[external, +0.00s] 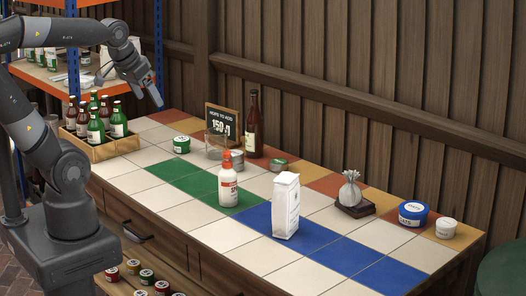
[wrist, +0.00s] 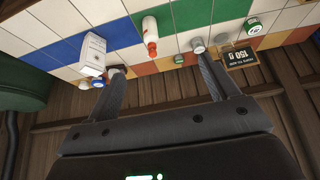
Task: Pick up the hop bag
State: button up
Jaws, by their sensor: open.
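A small grey-white cloth sack tied at the top, which looks like the hop bag (external: 350,190), sits on a dark wooden block (external: 355,209) toward the right of the tiled counter. A taller white paper bag with printing (external: 286,208) stands upright to its left and nearer the front; it also shows in the wrist view (wrist: 93,52). My gripper (external: 157,101) is raised above the left end of the counter, far from the sack. Its two fingers are spread apart and empty in the wrist view (wrist: 161,68). One finger partly covers the sack's area there.
A white bottle with a red top (external: 228,182) stands mid-counter. Behind are a tall brown bottle (external: 253,125), a chalkboard sign (external: 222,124) and small tins. A bottle crate (external: 104,149) is at left. A blue tub (external: 413,214) and white tub (external: 446,227) stand right of the sack.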

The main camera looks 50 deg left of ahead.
jog(key=w+d+r, duration=0.1)
jog(key=w+d, duration=0.4)
jog(key=w, duration=0.9)
jog(key=m+g+h, duration=0.1)
jog(key=m, duration=0.2)
send_over(346, 185)
jog(key=s, duration=0.4)
notch_tip(346, 185, down, 22)
jog(key=x, duration=0.5)
jog(key=shift+w+a, duration=0.2)
jog(key=shift+a, duration=0.05)
jog(key=shift+w+x, duration=0.1)
jog(key=shift+x, duration=1.25)
jog(key=shift+w+x, duration=0.15)
jog(key=shift+x, duration=1.15)
jog(key=shift+a, duration=0.1)
jog(key=shift+c, duration=0.6)
